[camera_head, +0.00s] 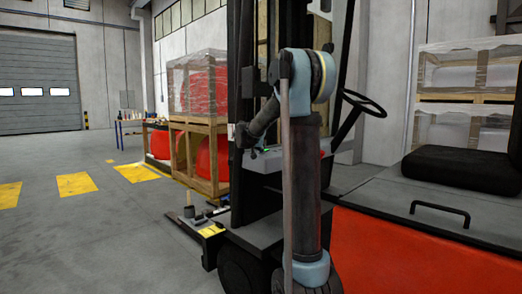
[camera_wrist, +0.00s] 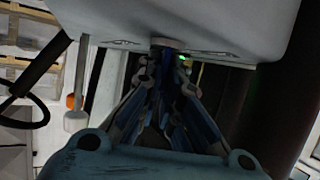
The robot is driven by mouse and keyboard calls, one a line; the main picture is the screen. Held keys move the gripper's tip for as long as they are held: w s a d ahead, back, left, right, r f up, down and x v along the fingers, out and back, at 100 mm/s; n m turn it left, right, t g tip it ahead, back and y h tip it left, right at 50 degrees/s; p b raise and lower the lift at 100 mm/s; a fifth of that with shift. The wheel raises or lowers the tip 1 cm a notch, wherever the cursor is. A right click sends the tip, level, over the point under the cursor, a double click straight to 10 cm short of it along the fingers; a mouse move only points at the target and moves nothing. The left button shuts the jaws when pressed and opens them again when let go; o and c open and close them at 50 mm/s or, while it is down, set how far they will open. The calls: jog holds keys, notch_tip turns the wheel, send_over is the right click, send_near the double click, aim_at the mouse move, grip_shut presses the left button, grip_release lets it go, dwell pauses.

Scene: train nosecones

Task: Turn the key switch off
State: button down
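The key switch (camera_wrist: 163,43) shows as a small round grey piece at the edge of the pale console in the wrist view. My gripper (camera_wrist: 165,58) reaches it with its dark fingers drawn close together at the tips. They appear shut on the switch; the key itself is hidden between them, so I cannot see its angle. A small green light (camera_wrist: 182,57) glows just right of the fingertips. In the head view my gripper (camera_head: 247,149) is at the forklift console (camera_head: 283,160), partly behind my arm, and the switch cannot be made out.
The forklift's steering wheel (camera_head: 362,103) stands right of my arm, with the black seat (camera_head: 460,165) and red body (camera_head: 400,255) nearer. An orange-tipped lever (camera_wrist: 74,110) is left of my gripper. A wrapped crate (camera_head: 198,85) stands beyond; open floor (camera_head: 90,230) lies left.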

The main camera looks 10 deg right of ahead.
jog(key=shift+d+n+t+y, duration=0.1)
jog(key=shift+n+t+y, duration=0.5)
jog(key=shift+n+y, duration=2.6)
jog(key=shift+y, duration=0.4)
jog(key=shift+n+y, duration=1.2)
jog(key=shift+y, duration=0.1)
jog(key=shift+n+g+y, duration=0.3)
jog(key=shift+n+y, duration=0.4)
jog(key=shift+y, duration=0.1)
jog(key=shift+n+g+y, duration=0.7)
jog(key=shift+n+y, duration=0.5)
jog(key=c, duration=1.8)
grip_release()
